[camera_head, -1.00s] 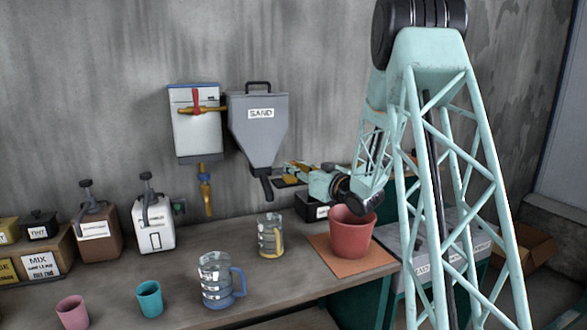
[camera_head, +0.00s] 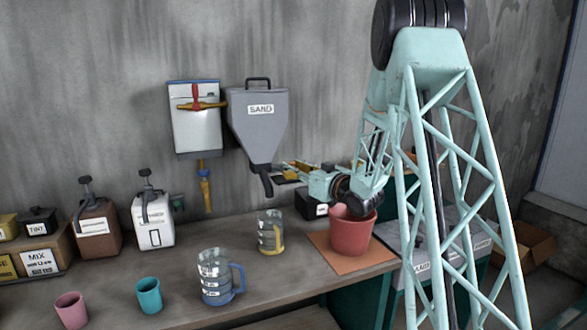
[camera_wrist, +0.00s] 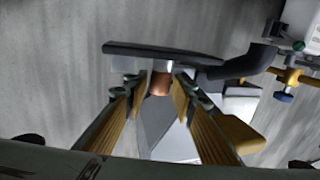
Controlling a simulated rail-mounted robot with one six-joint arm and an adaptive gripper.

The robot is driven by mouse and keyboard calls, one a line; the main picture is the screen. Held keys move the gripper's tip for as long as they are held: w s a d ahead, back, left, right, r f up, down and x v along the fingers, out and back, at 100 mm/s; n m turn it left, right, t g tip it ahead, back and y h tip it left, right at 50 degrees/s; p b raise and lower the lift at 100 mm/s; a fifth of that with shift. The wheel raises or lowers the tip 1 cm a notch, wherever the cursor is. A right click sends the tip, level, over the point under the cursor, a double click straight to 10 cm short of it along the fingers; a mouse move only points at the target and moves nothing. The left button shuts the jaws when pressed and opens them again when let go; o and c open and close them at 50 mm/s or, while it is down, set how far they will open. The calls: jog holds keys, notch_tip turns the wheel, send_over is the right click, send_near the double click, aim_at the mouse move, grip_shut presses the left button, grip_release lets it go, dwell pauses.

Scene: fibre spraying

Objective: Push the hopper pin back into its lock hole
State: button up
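The grey sand hopper (camera_head: 258,118) hangs on the wall, with a dark bent spout (camera_head: 265,180) at its bottom. My gripper (camera_head: 288,168) is beside the spout, on its right, and its fingertips are small in the head view. In the wrist view my gripper (camera_wrist: 160,86) has two yellow-padded fingers, spread apart. A short copper-coloured piece (camera_wrist: 160,82), which looks like the pin, shows between the tips under a dark flat bar (camera_wrist: 165,52). Gaps seem to remain on both sides of it. I cannot see the lock hole or how deep the pin sits.
A white dispenser (camera_head: 196,120) with a red and yellow valve is left of the hopper. A measuring jug (camera_head: 270,232) stands below the spout. A red bucket (camera_head: 352,233) stands under my wrist. Jugs, cups and boxes line the bench (camera_head: 180,278).

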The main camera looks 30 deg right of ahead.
jog(key=shift+o, duration=1)
jog(key=shift+d, duration=0.1)
jog(key=shift+s, duration=0.2)
jog(key=s+d, duration=0.2)
jog(key=s, duration=0.9)
jog(key=shift+s, duration=0.25)
jog(key=shift+d, duration=0.2)
